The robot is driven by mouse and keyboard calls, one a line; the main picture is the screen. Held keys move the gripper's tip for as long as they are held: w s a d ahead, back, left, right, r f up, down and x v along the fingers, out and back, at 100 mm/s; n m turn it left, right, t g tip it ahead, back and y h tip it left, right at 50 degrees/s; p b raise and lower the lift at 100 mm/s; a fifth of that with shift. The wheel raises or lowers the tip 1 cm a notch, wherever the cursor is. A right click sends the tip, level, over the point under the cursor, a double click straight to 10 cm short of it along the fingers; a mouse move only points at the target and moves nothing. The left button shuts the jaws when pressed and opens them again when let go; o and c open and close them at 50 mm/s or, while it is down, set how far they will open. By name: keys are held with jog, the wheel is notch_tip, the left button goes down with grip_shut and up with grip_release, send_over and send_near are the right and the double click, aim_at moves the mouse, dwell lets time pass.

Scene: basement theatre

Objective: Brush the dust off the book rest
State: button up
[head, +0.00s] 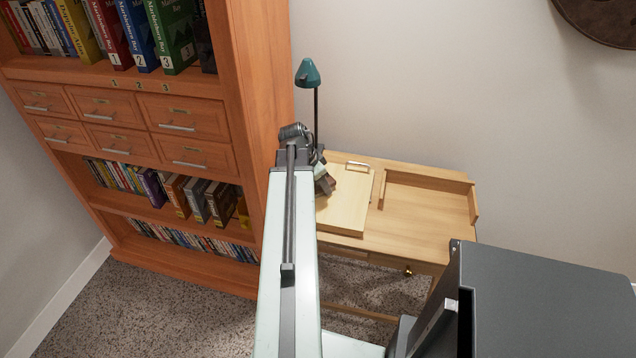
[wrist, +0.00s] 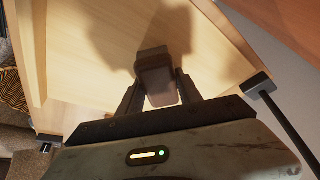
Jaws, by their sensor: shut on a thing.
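The book rest (head: 346,207) is a pale wooden board on the left part of the desk, with a small metal clip at its back edge. It fills much of the upper wrist view (wrist: 75,45). My gripper (wrist: 157,88) is shut on a brown block-like brush (wrist: 155,62), which lies between the two dark fingers. The brush is over the book rest's surface and casts a shadow on it. I cannot tell whether it touches. In the head view my gripper is at the rest's left side, partly hidden by my arm. I cannot make out any dust.
The wooden desk (head: 425,222) has a raised ledge (head: 430,180) at the back right and clear top to the right. A teal lamp (head: 308,73) stands behind my gripper. A tall bookcase (head: 250,120) stands close on the left.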

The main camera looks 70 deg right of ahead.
aim_at(345, 193)
jog(key=shift+s, duration=1.65)
jog(key=shift+s+d+f, duration=0.1)
jog(key=shift+s, duration=1.65)
notch_tip(345, 193, up, 6)
jog(key=p, duration=0.6)
notch_tip(345, 193, up, 3)
jog(key=p, duration=0.3)
